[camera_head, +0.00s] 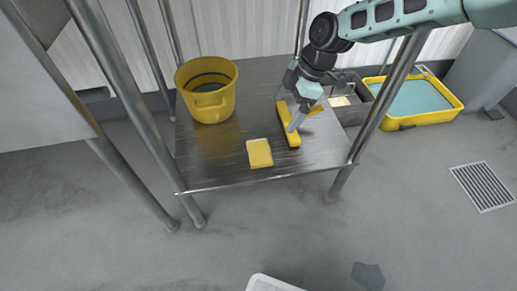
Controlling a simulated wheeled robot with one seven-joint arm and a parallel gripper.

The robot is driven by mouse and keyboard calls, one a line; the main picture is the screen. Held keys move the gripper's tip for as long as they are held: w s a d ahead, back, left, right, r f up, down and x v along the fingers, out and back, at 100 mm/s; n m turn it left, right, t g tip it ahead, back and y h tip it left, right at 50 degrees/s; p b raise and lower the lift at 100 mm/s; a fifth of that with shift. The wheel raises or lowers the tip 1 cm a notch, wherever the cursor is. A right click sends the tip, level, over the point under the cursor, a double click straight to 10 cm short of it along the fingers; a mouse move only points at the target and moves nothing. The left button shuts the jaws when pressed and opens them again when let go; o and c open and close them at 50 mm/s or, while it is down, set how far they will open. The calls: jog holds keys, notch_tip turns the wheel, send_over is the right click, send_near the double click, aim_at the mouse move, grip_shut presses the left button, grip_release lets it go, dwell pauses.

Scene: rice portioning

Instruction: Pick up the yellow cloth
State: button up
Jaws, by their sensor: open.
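The yellow cloth (259,153) appears as a small, flat, folded-looking square near the front edge of the metal shelf (215,172). My gripper (285,114) points down over the shelf, behind and to the right of the cloth, apart from it. Its two fingers are spread and no cloth is between them.
A yellow bucket (212,108) stands on the shelf's left. Metal posts (385,95) rise around the shelf. A yellow tub (447,108) with a blue-green inside is on the floor at the right, beside a grey bin (350,112). A floor drain (483,186) is at far right.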

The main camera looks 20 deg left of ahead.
aim_at(260, 150)
jog(key=b+x, duration=0.6)
jog(key=x, duration=1.1)
jog(key=shift+s+f+b, duration=0.1)
jog(key=shift+b, duration=0.3)
jog(key=c, duration=0.7)
